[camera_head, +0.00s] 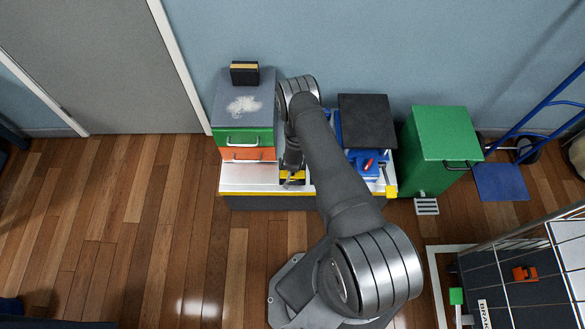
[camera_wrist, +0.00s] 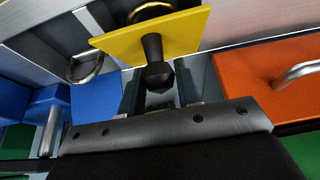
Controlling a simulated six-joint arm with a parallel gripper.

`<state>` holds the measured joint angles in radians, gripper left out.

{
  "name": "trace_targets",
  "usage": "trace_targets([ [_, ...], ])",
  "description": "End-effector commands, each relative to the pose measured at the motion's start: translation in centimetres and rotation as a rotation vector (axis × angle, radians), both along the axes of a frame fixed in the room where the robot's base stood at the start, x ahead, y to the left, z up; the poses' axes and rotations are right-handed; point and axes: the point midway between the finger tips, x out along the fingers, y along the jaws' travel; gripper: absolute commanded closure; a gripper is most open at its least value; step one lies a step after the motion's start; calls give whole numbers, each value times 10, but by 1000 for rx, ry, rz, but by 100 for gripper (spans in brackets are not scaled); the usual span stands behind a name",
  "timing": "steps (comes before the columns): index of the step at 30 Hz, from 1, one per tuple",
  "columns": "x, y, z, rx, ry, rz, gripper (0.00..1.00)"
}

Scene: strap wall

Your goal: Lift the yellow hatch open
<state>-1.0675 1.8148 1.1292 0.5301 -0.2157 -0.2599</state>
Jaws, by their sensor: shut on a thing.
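The yellow hatch (camera_wrist: 185,32) is a flat plate with a black knob (camera_wrist: 155,72) on a short stem, in the wrist view. It looks tilted against the metal surface around it; how far is unclear. My gripper (camera_wrist: 160,88) is shut on the knob, one finger on each side. In the head view the yellow hatch (camera_head: 293,178) shows only as a small patch on the counter under my gripper (camera_head: 291,165). My arm hides much of the area to the right of it.
Left of my gripper stands a unit with a green drawer (camera_head: 244,137) and an orange drawer (camera_head: 247,154). A black sponge-like block (camera_head: 244,73) sits on top. To the right are a black lid (camera_head: 367,121) over a blue box (camera_head: 364,165) and a green bin (camera_head: 440,140).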

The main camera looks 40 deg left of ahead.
Motion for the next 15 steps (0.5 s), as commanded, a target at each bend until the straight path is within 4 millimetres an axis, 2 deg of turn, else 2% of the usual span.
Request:
trace_targets([
  [15,19,17,14,4,-4,-4,86],
])
